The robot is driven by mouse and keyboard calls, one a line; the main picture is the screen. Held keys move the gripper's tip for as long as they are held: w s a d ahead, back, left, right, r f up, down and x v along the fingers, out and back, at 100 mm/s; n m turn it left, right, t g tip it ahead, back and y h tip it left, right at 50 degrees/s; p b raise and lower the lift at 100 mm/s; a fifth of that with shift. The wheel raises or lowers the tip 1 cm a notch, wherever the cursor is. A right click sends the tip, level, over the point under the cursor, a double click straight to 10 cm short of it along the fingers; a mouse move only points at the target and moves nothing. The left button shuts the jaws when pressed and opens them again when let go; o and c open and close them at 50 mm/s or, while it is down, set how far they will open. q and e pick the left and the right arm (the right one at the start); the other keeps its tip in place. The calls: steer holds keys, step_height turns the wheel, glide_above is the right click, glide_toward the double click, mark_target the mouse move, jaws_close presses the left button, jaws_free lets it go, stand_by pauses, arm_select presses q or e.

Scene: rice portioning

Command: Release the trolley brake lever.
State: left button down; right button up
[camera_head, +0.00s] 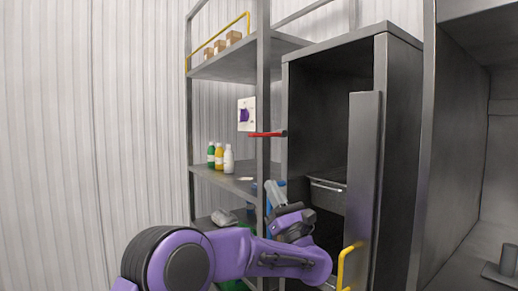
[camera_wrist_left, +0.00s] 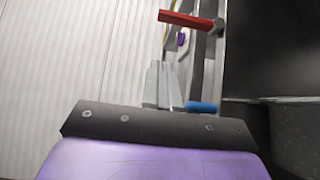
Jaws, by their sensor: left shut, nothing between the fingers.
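A red lever (camera_head: 267,134) sticks out sideways from the front upright of the grey shelf trolley (camera_head: 263,60). It points left in the head view and lies roughly level. The red lever also shows at the top of the left wrist view (camera_wrist_left: 186,19). My left gripper (camera_head: 271,188) is below the lever, apart from it, with its fingers pointing up. Its fingers are shut and empty, and they show in the left wrist view (camera_wrist_left: 159,84). My right gripper is in neither view.
Bottles (camera_head: 219,157) stand on the middle shelf and small boxes (camera_head: 220,46) on the top shelf. An open dark cabinet (camera_head: 400,110) stands close on the right, with a yellow handle (camera_head: 345,266) low in front. A blue part (camera_wrist_left: 202,107) is beside my fingers.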

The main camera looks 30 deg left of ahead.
mark_target(267, 135)
arm_select(q)
steer(key=d+r+p+x, duration=0.1)
steer(key=r+p+x, duration=0.1)
steer(key=x, duration=1)
steer(key=shift+s+d+p, duration=0.35)
steer(key=shift+d+p, duration=0.05)
steer(key=shift+p, duration=0.35)
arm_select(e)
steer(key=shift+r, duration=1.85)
